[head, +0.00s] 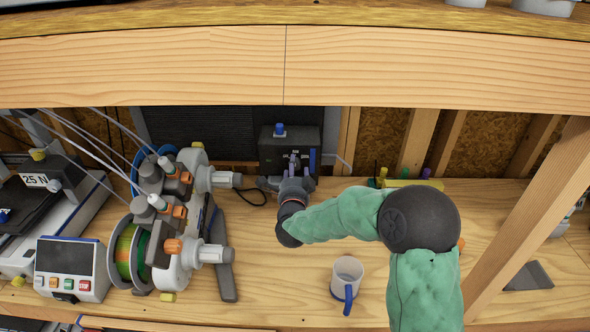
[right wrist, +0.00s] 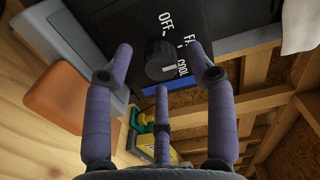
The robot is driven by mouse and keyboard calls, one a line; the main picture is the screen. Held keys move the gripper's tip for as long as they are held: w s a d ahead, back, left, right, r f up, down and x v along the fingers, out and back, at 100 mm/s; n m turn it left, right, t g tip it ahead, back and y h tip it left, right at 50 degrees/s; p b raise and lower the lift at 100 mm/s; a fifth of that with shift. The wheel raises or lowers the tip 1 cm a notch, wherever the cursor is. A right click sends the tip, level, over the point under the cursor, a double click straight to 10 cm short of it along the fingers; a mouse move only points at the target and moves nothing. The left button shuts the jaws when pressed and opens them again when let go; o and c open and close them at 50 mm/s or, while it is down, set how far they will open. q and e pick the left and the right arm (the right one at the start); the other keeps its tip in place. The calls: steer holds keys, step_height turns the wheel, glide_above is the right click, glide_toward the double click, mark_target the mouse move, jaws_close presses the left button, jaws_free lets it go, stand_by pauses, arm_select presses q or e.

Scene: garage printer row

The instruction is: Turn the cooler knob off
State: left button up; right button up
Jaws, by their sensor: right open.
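The cooler (head: 268,152) is a black box at the back of the wooden bench. In the right wrist view its dark panel (right wrist: 215,20) reads OFF, a partly covered label starting with FA, and COOL around a round dark knob (right wrist: 160,66). The knob's pale pointer mark appears to face COOL. My right gripper (head: 294,168) is in front of the cooler. Its purple fingers (right wrist: 160,52) are open, spread on both sides of the knob, with a third finger below; I cannot tell if any touches it. My left gripper is not in view.
A filament spool machine (head: 165,225) and a control box (head: 72,268) are at left. A wooden shelf beam (head: 150,68) crosses above. The bench middle (head: 275,275) is clear.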

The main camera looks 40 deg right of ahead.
steer(key=shift+x, duration=0.8)
jaws_close()
